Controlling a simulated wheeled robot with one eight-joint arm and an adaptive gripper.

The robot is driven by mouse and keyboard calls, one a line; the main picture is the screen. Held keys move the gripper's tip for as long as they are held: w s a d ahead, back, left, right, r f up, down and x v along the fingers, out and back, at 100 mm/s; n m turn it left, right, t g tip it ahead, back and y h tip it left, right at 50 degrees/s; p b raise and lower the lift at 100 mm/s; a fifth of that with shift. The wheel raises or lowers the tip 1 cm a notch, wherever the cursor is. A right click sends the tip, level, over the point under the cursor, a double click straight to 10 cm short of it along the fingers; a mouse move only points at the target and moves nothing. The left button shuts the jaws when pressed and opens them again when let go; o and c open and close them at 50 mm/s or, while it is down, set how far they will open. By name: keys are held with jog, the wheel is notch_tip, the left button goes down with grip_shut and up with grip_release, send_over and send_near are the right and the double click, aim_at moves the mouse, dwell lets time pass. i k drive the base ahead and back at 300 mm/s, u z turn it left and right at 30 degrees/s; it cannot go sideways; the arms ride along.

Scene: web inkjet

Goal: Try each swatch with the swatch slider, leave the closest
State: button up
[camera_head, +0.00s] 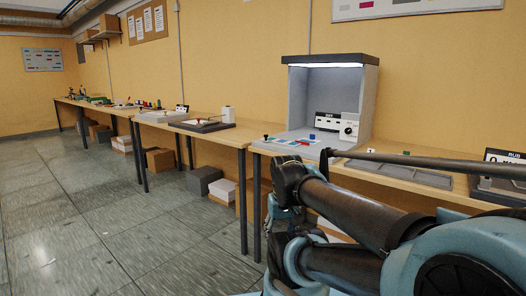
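A grey lit viewing booth (299,98) stands on the bench at centre right. On its floor lie a pale blue-white strip (281,140) and small red pieces (303,141), with a blue piece (312,136) behind. I cannot tell which of these is the swatch slider or a swatch. A white dial box (349,128) and a dark-and-white sign stand inside at the right. My folded arm fills the lower right, its bend in front of the bench. I cannot make out my gripper.
The wooden bench (455,183) holds a shallow grey tray (400,172) and a framed sign (503,156) at right. A dark rod crosses above the bench. More benches run left; boxes (203,179) sit underneath. The tiled floor (110,215) at left is clear.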

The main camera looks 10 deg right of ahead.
aim_at(266, 139)
jog(key=u, duration=0.05)
jog(key=k, duration=1.3)
jog(key=z, duration=0.45)
jog(key=i, duration=2.15)
jog(key=u, duration=0.55)
